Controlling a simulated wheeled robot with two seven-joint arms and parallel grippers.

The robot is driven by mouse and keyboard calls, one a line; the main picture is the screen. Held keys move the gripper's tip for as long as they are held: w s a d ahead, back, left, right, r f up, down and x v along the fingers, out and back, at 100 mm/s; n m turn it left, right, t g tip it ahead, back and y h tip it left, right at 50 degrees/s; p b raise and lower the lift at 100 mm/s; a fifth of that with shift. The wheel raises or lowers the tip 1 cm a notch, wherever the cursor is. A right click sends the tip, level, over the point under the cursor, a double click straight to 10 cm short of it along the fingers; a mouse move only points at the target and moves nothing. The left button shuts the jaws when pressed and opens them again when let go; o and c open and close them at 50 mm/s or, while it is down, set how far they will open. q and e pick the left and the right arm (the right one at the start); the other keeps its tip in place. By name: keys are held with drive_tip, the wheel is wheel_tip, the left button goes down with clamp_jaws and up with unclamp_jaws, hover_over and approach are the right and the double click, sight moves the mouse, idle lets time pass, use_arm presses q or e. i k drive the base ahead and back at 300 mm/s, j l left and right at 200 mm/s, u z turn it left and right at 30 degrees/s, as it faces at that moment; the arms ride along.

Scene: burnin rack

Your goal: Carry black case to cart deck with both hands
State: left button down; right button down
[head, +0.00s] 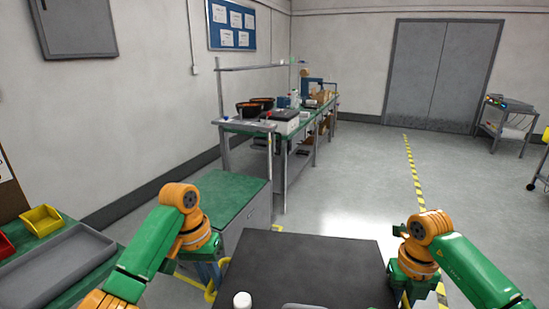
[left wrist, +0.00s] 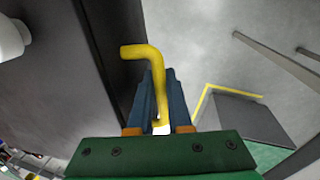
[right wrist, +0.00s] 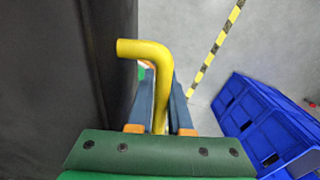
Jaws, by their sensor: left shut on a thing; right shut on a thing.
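The black case (head: 310,265) is in front of me in the head view, with its flat dark top facing up. A yellow handle (left wrist: 145,55) sticks out from its left side, and my left gripper (left wrist: 160,105) is shut on it. Another yellow handle (right wrist: 148,52) is on its right side, with my right gripper (right wrist: 158,100) shut on it. In the head view my left gripper (head: 212,280) is partly hidden beside the case. The case's underside is hidden. A cart (head: 543,178) shows only in part at the right edge; I cannot tell whether it is the cart named in the task.
A green-topped cabinet (head: 228,195) stands just beyond the case on the left. A workbench (head: 284,134) with tools is behind it. A grey tray (head: 60,270) lies at the left. A blue crate (right wrist: 270,125) is below right. Open floor (head: 350,180) lies ahead and right.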

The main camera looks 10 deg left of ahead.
sight(218, 201)
drive_tip(key=i+u, duration=0.1)
drive_tip(key=i, duration=1.8)
drive_tip(key=i+u, duration=0.3)
drive_tip(key=i, duration=0.25)
drive_tip(key=i+l+u, duration=0.1)
drive_tip(key=i+u, duration=0.15)
drive_tip(key=i, duration=0.35)
drive_tip(key=i+l+u, duration=0.3)
drive_tip(key=i, duration=0.25)
drive_tip(key=u, duration=1)
